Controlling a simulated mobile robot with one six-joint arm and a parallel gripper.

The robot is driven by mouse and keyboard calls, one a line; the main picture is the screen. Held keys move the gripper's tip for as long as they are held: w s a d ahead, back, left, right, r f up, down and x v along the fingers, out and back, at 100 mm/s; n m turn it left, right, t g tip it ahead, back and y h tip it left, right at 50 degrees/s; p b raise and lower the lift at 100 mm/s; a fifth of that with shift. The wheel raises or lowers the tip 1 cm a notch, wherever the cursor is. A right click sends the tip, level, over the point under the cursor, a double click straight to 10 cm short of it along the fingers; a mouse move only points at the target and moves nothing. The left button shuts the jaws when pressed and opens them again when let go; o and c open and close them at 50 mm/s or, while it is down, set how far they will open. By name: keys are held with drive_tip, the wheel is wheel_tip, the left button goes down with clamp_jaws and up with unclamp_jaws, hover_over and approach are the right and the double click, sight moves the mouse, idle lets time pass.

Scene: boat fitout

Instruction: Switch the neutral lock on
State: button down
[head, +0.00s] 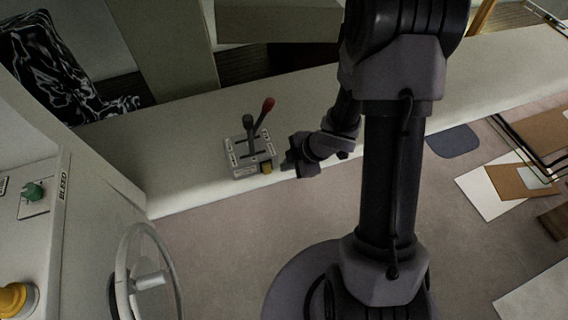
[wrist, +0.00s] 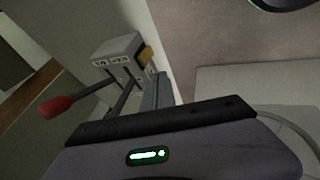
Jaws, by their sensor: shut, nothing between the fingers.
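A grey lever box (head: 250,156) sits on the pale ledge in the head view, with one dark-knobbed lever (head: 249,122) and one red-knobbed lever (head: 267,105) standing up from it. A small yellow part (head: 267,168), which looks like the neutral lock, is on the box's near right corner. It also shows in the wrist view (wrist: 147,52) at the box's edge. My gripper (head: 286,163) is shut and empty, just right of the yellow part. Whether it touches the part cannot be told. The lock's on or off position is not readable.
A steering wheel (head: 146,277) and a panel with a green knob (head: 33,191) and a yellow button (head: 15,299) are at the left. The pale ledge (head: 185,125) is clear around the box. Flat sheets (head: 490,190) lie on the floor at right.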

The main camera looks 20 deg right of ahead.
drive_tip(key=shift+s, duration=0.1)
drive_tip(key=f+b, duration=0.1)
drive_tip(key=b, duration=0.3)
drive_tip(key=shift+s+f+b, duration=0.1)
drive_tip(key=shift+s+b, duration=0.05)
drive_tip(key=shift+b, duration=0.15)
drive_tip(key=b, duration=0.7)
approach(271, 171)
drive_tip(key=s+a+f, duration=0.2)
drive_tip(key=a+f, duration=0.2)
drive_tip(key=w, duration=0.1)
drive_tip(key=w+f, duration=0.1)
drive_tip(key=w, duration=0.1)
drive_tip(key=shift+w+d+b, duration=0.1)
drive_tip(key=shift+d+b, duration=0.05)
drive_tip(key=shift+b, duration=0.2)
drive_tip(key=shift+w+f, duration=0.15)
drive_tip(key=shift+w, duration=0.2)
